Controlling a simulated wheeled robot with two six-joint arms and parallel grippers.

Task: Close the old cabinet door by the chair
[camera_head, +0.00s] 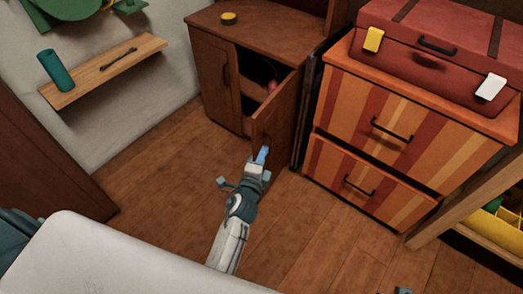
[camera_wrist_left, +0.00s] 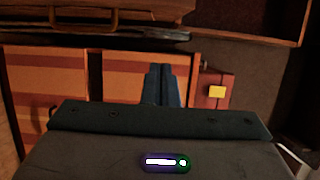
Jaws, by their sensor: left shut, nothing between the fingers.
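The old brown wooden cabinet (camera_head: 215,75) stands against the wall in the head view. Its right door (camera_head: 277,110) stands open, swung outward, and the dark inside shows with a small reddish thing in it. The left door is closed. My left gripper (camera_head: 262,155) is shut and empty, its blue fingertips low at the front of the open door. I cannot tell whether they touch it. The shut fingers also show in the wrist view (camera_wrist_left: 165,85), in front of orange striped drawers. No chair is clearly visible.
A striped orange drawer unit (camera_head: 400,125) stands right of the cabinet, with a red suitcase (camera_head: 440,45) on top. A wooden wall board (camera_head: 105,70) with a teal cylinder (camera_head: 56,70) is at left. Wooden floor (camera_head: 150,185) lies clear left of my arm.

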